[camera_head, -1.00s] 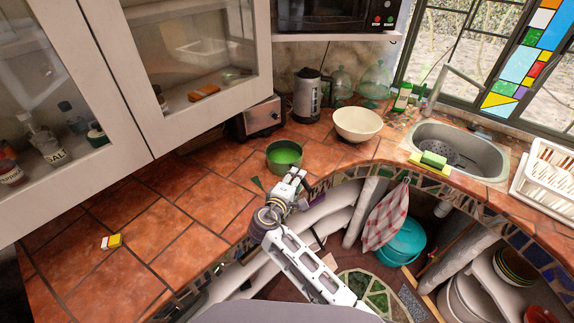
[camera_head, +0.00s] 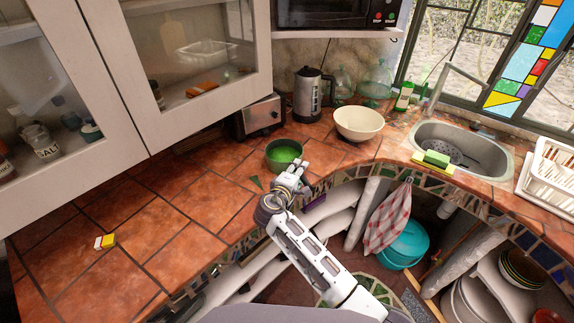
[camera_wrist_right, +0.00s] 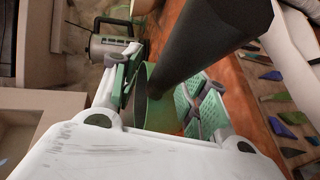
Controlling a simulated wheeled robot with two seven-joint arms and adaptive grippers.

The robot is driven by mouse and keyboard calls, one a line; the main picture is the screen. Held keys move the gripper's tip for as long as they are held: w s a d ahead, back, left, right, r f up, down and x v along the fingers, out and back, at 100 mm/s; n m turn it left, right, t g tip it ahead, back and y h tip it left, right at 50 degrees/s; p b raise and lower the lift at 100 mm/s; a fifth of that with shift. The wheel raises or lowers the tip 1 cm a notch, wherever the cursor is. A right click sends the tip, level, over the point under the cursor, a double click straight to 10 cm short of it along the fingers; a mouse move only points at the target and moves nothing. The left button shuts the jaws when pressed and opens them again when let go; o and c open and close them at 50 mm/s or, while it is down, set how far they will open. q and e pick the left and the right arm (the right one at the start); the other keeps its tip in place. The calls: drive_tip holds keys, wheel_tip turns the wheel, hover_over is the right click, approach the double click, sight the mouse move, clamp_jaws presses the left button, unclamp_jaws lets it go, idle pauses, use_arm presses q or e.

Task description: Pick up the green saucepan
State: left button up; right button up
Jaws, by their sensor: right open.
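The green saucepan (camera_head: 284,153) stands on the tiled counter, left of the cream bowl, with its bright green inside showing. My right gripper (camera_head: 299,168) is at its near side, just in front of the rim. In the right wrist view the jaws (camera_wrist_right: 160,92) are open, with green pads on both sides. The saucepan's green side (camera_wrist_right: 160,108) shows between the pads. A thick dark bar, apparently its handle, slants across the view from the top right to between the fingers. Whether any pad touches the pan, I cannot tell. My left gripper is not in view.
A cream bowl (camera_head: 358,123), a kettle (camera_head: 308,95) and a toaster (camera_head: 258,116) stand near the saucepan. The sink (camera_head: 462,150) is at the right, with a green and yellow sponge (camera_head: 435,160) at its edge. The counter left of the saucepan is mostly clear.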

idle(0.3)
clamp_jaws()
idle(0.4)
drive_tip(key=shift+r, duration=0.2)
